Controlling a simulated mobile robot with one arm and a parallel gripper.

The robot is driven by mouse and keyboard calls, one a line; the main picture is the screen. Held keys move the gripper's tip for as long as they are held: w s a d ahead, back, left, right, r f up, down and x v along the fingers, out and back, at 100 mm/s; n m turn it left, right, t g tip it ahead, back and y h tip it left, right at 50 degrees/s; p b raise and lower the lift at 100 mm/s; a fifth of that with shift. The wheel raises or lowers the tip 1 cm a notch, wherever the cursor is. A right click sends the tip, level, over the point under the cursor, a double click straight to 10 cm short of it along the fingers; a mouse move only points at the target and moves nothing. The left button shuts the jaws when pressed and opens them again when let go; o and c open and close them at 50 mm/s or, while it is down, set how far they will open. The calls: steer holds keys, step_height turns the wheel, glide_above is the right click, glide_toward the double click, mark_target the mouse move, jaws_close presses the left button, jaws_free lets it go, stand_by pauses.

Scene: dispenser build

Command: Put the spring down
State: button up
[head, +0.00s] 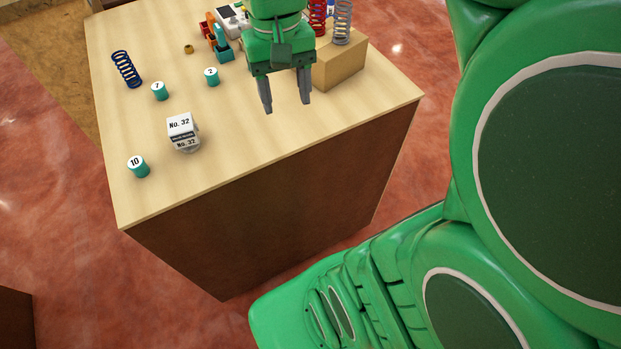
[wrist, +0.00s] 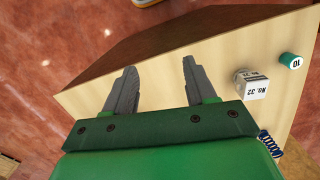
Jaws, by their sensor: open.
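Several springs show. A red spring (head: 317,18) and a grey spring (head: 342,22) stand upright at the wooden block (head: 340,65), partly behind my gripper or cut by the frame edge. My gripper (head: 287,106) is open and empty above the table, in front of the block. In the wrist view its two fingers (wrist: 158,82) are spread with only bare tabletop between them.
A white "No. 32" item (head: 181,127) and teal cylinders marked 10 (head: 138,167), 7 (head: 160,91) and 2 (head: 211,76) stand on the table (head: 240,135). A small brass part (head: 189,48) and orange and teal parts (head: 219,42) lie farther back. The front right tabletop is clear.

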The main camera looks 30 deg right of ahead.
steer(key=s+a+f+n, duration=0.1)
steer(key=s+f, duration=0.2)
steer(key=s, duration=0.3)
steer(key=s+a+f+n, duration=0.1)
steer(key=s+f, duration=0.2)
steer(key=s, duration=0.4)
steer(key=shift+s+a+f, duration=0.15)
steer(key=shift+s+a, duration=0.1)
steer(key=shift+a, duration=0.05)
stand_by(1.0)
